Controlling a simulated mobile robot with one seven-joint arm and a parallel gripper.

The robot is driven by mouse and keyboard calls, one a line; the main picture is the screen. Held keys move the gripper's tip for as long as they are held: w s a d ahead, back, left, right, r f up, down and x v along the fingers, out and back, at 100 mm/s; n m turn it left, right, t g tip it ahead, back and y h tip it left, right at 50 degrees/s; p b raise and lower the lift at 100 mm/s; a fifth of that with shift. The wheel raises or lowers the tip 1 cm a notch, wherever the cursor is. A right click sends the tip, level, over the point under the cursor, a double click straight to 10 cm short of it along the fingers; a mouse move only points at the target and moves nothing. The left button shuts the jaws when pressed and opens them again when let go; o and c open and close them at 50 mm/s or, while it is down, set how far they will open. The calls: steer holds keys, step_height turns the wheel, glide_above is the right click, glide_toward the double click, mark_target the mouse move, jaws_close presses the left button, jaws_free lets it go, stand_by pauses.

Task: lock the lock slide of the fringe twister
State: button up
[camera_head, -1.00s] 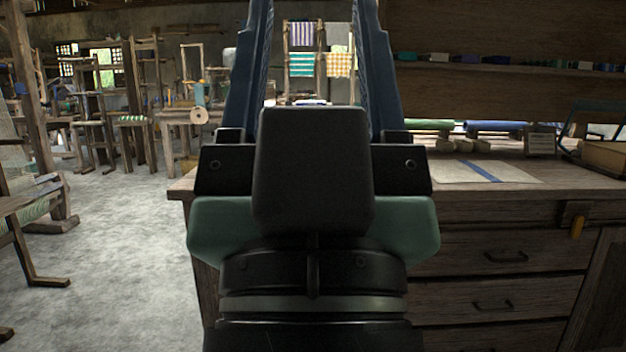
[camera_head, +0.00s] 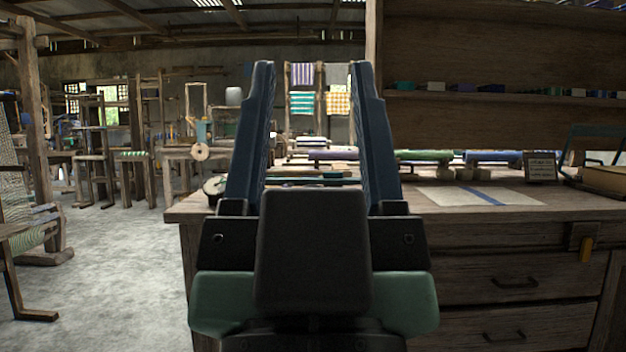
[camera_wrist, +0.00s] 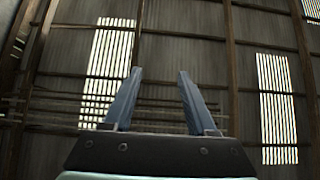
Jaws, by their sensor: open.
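My gripper (camera_head: 311,66) is open and empty, its two blue fingers pointing up in the middle of the head view. In the wrist view its fingers (camera_wrist: 160,74) stand apart against the roof, with nothing between them. I cannot make out the fringe twister or its lock slide for sure. A teal-framed thing (camera_head: 598,132) stands on the bench at the right edge, cut off by the picture. A round pale-faced thing (camera_head: 214,186) and a thin green bar (camera_head: 312,181) lie on the bench behind my gripper, partly hidden by it.
The wooden bench (camera_head: 560,202) with drawers spans the middle and right. On it are a cloth with a blue stripe (camera_head: 484,196), a small sign (camera_head: 540,167) and green and blue rolls (camera_head: 424,156). A shelf (camera_head: 520,96) rises behind. Clear floor (camera_head: 125,260) lies at left.

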steer(key=shift+r+p, duration=0.35)
steer(key=c, duration=0.5)
step_height(320, 180, up, 3)
steer(key=p, duration=0.2)
steer(key=shift+f+p, duration=0.1)
steer(key=shift+p, duration=0.3)
jaws_close()
step_height(320, 180, up, 44)
steer(key=p, duration=4.3)
steer(key=shift+p, duration=0.4)
steer(key=shift+f, duration=0.1)
steer(key=shift+w, duration=0.1)
